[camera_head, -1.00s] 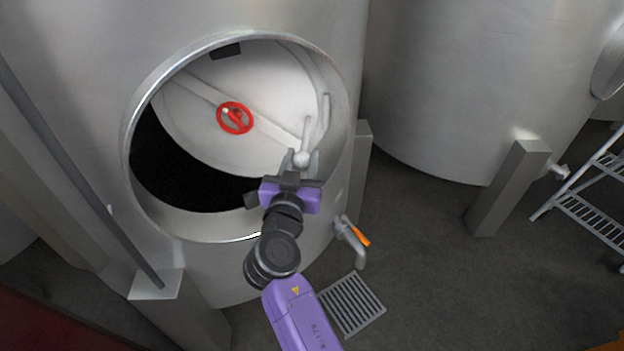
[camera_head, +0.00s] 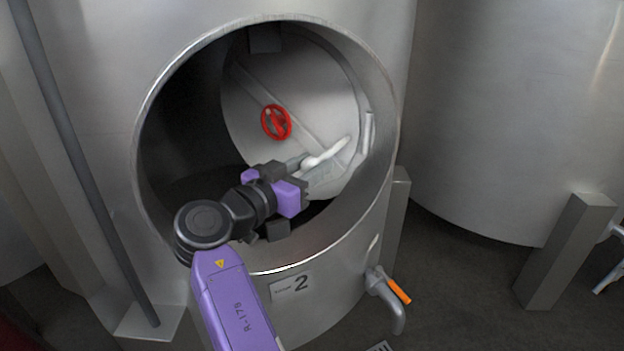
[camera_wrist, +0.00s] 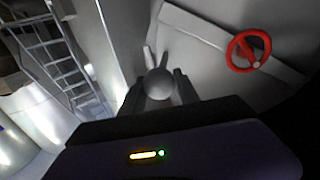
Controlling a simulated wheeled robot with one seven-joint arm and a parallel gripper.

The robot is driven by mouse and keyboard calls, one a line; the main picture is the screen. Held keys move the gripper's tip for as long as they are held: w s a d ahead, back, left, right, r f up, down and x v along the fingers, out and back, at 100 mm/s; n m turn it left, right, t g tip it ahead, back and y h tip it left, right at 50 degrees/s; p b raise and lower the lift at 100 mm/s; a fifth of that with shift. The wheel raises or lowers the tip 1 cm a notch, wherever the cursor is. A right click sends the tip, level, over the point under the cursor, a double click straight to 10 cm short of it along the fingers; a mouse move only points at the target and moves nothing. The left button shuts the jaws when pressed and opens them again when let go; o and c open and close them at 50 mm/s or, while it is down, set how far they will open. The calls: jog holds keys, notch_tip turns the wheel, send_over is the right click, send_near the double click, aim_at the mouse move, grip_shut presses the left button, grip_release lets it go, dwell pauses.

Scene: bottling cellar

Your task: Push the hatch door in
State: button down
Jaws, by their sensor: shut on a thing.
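The pale round hatch door (camera_head: 315,95) stands inside the wide round opening of the steel tank, swung inward at an angle, with a dark gap on its left. It carries a red handwheel (camera_head: 276,122) and a crossbar. A white handle with a ball end (camera_head: 325,155) sticks out near its lower right. My gripper (camera_head: 307,167) reaches into the opening and is shut on this handle. In the wrist view the grey ball (camera_wrist: 160,84) sits between the two dark fingers, with the red handwheel (camera_wrist: 248,50) to the right.
The tank opening's metal rim (camera_head: 144,150) surrounds my arm. A tap with an orange lever (camera_head: 398,290) juts out below right. A second tank (camera_head: 510,110) and a post (camera_head: 565,250) stand at right. A ladder (camera_wrist: 55,50) shows in the wrist view.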

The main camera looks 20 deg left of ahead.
jog(key=shift+a+r+m+h+b, duration=0.1)
jog(key=shift+a+m+h+b, duration=0.1)
jog(key=shift+m+h+b, duration=0.1)
dwell(0.4)
jog(key=c, duration=0.9)
grip_release()
jog(key=shift+c, duration=0.2)
jog(key=v, duration=0.7)
jog(key=shift+s+p, duration=0.4)
jog(key=shift+a, duration=0.1)
